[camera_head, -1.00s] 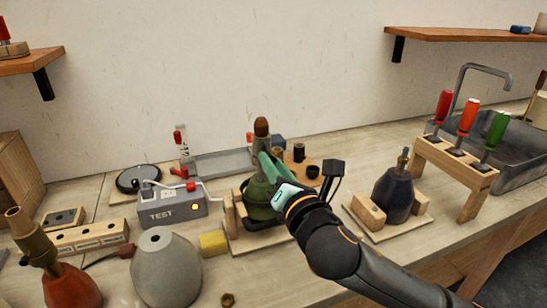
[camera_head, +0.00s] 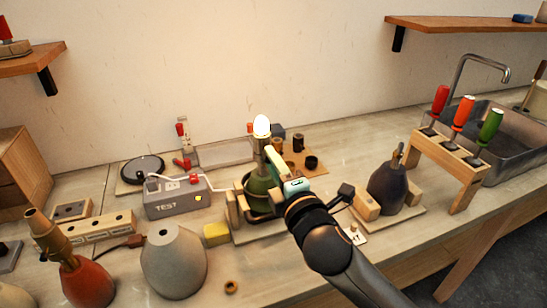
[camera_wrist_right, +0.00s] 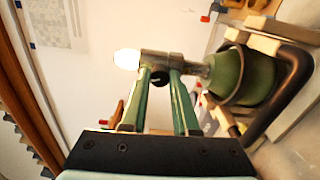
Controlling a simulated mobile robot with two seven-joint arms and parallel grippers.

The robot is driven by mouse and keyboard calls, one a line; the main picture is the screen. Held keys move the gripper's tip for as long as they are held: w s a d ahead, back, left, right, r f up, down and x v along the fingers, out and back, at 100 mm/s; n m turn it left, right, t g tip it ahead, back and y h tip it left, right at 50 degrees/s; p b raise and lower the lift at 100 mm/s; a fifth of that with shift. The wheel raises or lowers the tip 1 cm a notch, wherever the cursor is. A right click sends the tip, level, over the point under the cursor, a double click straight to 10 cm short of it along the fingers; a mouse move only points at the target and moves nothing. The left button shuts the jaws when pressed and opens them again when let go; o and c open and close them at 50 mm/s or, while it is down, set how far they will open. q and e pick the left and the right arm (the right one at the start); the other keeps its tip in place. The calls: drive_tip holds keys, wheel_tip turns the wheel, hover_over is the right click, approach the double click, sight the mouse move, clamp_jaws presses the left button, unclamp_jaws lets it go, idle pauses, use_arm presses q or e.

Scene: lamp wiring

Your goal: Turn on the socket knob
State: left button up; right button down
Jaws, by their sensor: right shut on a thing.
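The green lamp (camera_head: 262,190) stands upright in a wooden cradle at the middle of the bench. Its bulb (camera_head: 262,126) glows bright white on top of the metal socket (camera_head: 260,150). In the wrist view the bulb (camera_wrist_right: 127,59), socket (camera_wrist_right: 162,64) and green lamp base (camera_wrist_right: 245,75) lie sideways. My right gripper (camera_head: 270,156) reaches the socket from the right. Its green fingertips (camera_wrist_right: 161,80) are closed around the small dark socket knob (camera_wrist_right: 158,77), partly hidden between them. My left gripper is not in view.
A grey TEST box (camera_head: 178,203) and a yellow block (camera_head: 216,234) sit left of the lamp. A grey cone-shaped base (camera_head: 173,268) stands in front. A dark lamp (camera_head: 388,188) and a screwdriver rack (camera_head: 450,160) stand to the right.

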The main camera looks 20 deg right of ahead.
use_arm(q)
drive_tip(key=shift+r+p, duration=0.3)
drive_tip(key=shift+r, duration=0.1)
use_arm(e)
drive_tip(key=shift+m, duration=1.2)
drive_tip(key=c, duration=0.7)
unclamp_jaws()
drive_tip(key=shift+o, duration=0.2)
